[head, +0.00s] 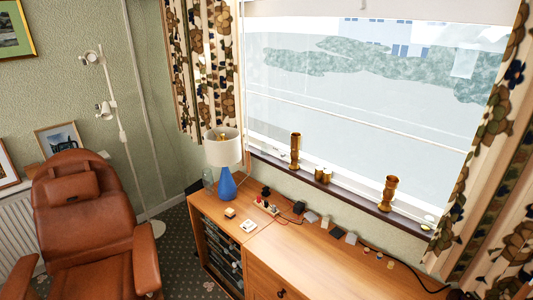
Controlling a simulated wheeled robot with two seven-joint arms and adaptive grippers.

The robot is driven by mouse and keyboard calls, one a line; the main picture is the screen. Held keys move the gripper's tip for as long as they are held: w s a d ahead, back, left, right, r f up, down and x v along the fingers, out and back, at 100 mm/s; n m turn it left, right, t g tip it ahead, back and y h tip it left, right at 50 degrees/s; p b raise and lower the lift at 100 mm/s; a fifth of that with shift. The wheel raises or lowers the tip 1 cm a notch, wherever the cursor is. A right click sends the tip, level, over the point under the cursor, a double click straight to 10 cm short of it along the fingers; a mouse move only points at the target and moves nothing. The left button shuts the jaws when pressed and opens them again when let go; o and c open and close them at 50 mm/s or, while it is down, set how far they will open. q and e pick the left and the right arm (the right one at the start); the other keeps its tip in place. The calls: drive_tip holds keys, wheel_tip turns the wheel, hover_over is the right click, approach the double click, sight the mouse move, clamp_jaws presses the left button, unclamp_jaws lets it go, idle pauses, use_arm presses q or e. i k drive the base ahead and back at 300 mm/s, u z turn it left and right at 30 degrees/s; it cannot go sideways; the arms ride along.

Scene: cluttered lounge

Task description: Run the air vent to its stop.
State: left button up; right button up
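I cannot make out an air vent for certain in the head view. A large window (350,120) with white frame bars fills the upper right, and a pale blind or panel (300,8) runs along its top. Small pale items lie on the wooden cabinet (310,258) below the window, among them a white block (248,226); they are too small to tell what they are. Neither of my grippers shows in this view.
A blue lamp (226,184) stands on the cabinet's left end, near cables and small devices. Brass vases (295,151) (388,194) stand on the sill. A brown leather armchair (85,225) is at left, a white floor lamp (122,140) behind it. Carpet (180,245) shows between chair and cabinet.

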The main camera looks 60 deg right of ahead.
sight(284, 155)
drive_tip(key=i, duration=1)
drive_tip(key=z, duration=0.15)
